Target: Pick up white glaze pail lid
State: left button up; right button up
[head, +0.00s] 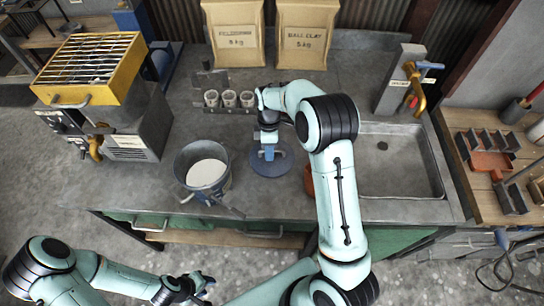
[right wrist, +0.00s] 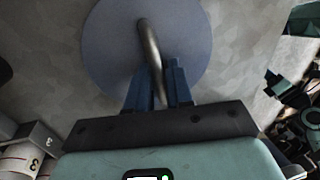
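The white glaze pail lid is a flat blue-grey disc (head: 268,168) with a curved metal handle, at the middle of the grey counter. In the right wrist view the lid (right wrist: 105,45) fills the upper middle. My right gripper (head: 269,150) is above it, pointing down, and its blue fingers (right wrist: 160,80) are closed around the handle. Whether the lid touches the counter is unclear. The open pail (head: 186,155) stands left of the lid, with white glaze (head: 207,174) inside. My left gripper (head: 202,284) is low in front of the counter, away from the lid; its finger opening is unclear.
Several small cups (head: 229,99) stand in a rack behind the lid. An orange-brown pot (head: 309,181) is close to its right, partly hidden by my right arm. A sink (head: 395,165) lies further right. Two clay bags (head: 306,35) stand at the back.

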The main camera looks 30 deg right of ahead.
jog(key=shift+f, duration=0.2)
grip_shut()
